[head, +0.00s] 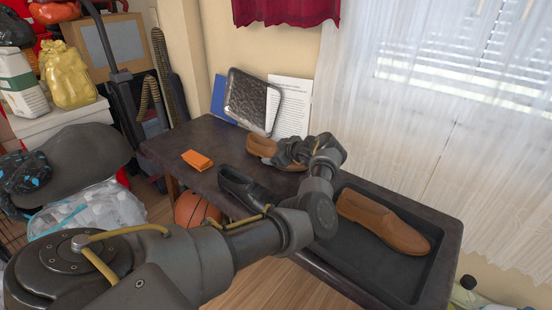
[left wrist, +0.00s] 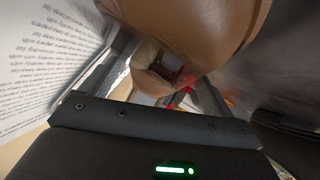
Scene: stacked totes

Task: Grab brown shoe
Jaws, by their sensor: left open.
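A brown shoe (head: 260,146) stands at the back of the dark table, partly hidden by my left gripper. My left gripper (head: 284,153) is open at this shoe, with its arm reaching across the table. In the left wrist view the brown shoe (left wrist: 190,28) is very close and fills the top, just beyond and partly between the open fingers (left wrist: 160,85). Whether the fingers touch it I cannot tell. Another brown shoe (head: 382,222) lies in the dark tray at the table's right. My right gripper is not in view.
A black shoe (head: 248,188) and an orange box (head: 197,160) are on the table (head: 180,145). The recessed tray (head: 420,268) is at the right. A printed sheet (head: 292,95) and a dark, shiny panel (head: 250,102) lean on the wall behind. A basketball (head: 195,209) is below.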

